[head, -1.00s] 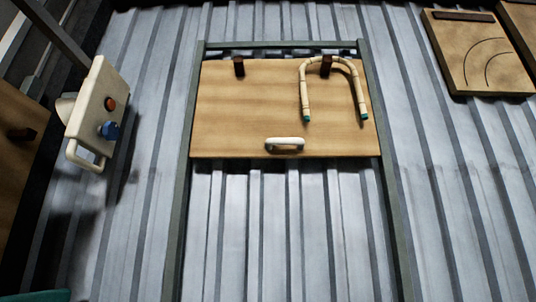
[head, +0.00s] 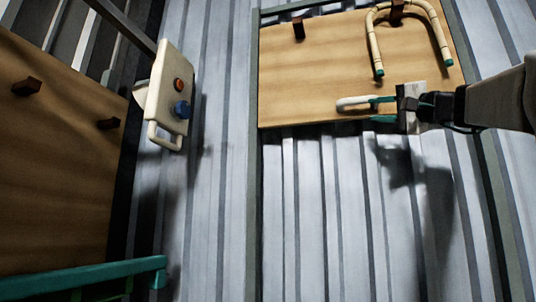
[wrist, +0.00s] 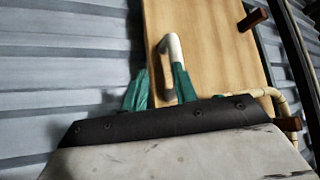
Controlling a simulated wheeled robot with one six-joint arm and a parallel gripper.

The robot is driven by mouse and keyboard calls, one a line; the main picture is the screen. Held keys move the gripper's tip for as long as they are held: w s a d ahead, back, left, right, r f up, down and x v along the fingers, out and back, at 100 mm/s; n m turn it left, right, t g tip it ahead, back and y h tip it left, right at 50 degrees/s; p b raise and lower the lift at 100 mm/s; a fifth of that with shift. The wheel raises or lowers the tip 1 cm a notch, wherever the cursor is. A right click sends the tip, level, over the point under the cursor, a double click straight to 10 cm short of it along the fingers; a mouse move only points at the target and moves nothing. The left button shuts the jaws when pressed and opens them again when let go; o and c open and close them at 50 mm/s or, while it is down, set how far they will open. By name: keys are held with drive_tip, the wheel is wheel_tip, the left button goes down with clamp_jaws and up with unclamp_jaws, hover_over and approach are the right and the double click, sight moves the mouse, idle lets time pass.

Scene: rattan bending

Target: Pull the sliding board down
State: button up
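The sliding board (head: 300,80) is a tan wooden panel hung high between two dark green rails. Its pale bar handle (head: 355,103) is near its lower edge. My gripper (head: 375,109) has come in from the right, with its two teal fingers apart and pointing left. The upper finger is by the handle's right end and the lower one by the board's bottom edge. In the wrist view the handle (wrist: 174,46) lies just ahead of my open fingers (wrist: 158,83), nearer the right-hand one. I cannot tell whether a finger touches it.
A bent rattan piece (head: 374,42) hangs from a dark peg on the board. A cream control box (head: 170,80) with red and blue knobs stands at the left. Another pegged wooden board (head: 60,180) and a teal bar (head: 85,278) are at far left. Corrugated wall shows below the board.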

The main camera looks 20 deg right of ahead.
sight(365, 101)
drive_tip(key=shift+t, duration=0.4)
drive_tip(key=w+r, duration=0.1)
drive_tip(key=w, duration=0.1)
drive_tip(key=w+r, duration=0.2)
drive_tip(key=w+a+r, duration=0.1)
drive_tip(key=w+r, duration=0.1)
drive_tip(key=shift+r, duration=0.1)
drive_tip(key=shift+c, duration=0.3)
clamp_jaws()
